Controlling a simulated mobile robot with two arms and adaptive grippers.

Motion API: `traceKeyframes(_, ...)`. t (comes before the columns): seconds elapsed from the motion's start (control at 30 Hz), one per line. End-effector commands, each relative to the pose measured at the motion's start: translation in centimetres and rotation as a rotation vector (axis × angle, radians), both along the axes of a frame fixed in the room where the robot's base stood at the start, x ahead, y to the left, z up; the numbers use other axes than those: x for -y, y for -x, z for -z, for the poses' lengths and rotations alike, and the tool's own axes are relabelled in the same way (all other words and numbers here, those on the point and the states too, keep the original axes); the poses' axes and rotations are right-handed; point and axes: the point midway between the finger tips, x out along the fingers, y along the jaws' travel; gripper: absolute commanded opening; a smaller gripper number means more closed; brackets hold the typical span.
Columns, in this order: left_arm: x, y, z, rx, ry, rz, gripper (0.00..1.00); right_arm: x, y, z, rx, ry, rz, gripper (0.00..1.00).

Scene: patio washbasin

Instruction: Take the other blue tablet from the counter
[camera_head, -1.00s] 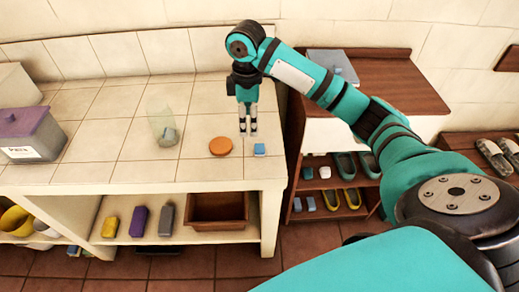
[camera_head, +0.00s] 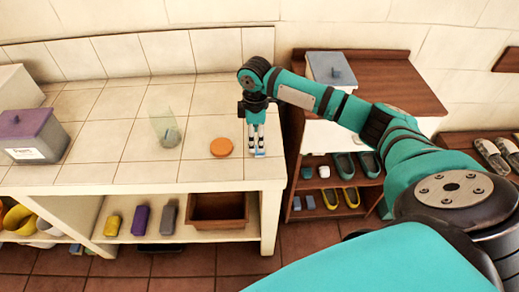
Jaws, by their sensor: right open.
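A small blue tablet (camera_head: 260,153) lies on the tiled counter (camera_head: 110,172) near its right front edge, just right of an orange disc. My right gripper (camera_head: 256,150) points down over the tablet, with its fingertips at the tablet and partly covering it. It is open; I cannot tell how far the fingers reach down around the tablet. My left gripper is not in view.
An orange disc (camera_head: 221,147) lies close left of the gripper. A clear glass (camera_head: 165,128) holding something grey stands farther left, and a purple-lidded box (camera_head: 33,135) at far left. A wooden cabinet (camera_head: 385,85) with a lidded grey box (camera_head: 331,69) stands right.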

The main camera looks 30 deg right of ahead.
Motion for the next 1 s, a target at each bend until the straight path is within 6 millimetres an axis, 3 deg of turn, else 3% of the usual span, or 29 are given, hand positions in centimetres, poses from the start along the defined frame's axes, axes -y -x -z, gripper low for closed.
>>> traceKeyframes(0.3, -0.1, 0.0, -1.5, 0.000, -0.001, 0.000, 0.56, -0.1, 0.2, 4.2, -0.004, 0.000, 0.001, 0.63)
traceKeyframes(0.63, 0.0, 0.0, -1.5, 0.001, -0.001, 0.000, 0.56, -0.1, 0.2, 5.1, -0.001, 0.001, 0.000, 0.62)
traceKeyframes(1.0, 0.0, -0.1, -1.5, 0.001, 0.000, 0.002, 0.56, -0.1, 0.2, 5.0, -0.001, 0.001, 0.000, 0.14)
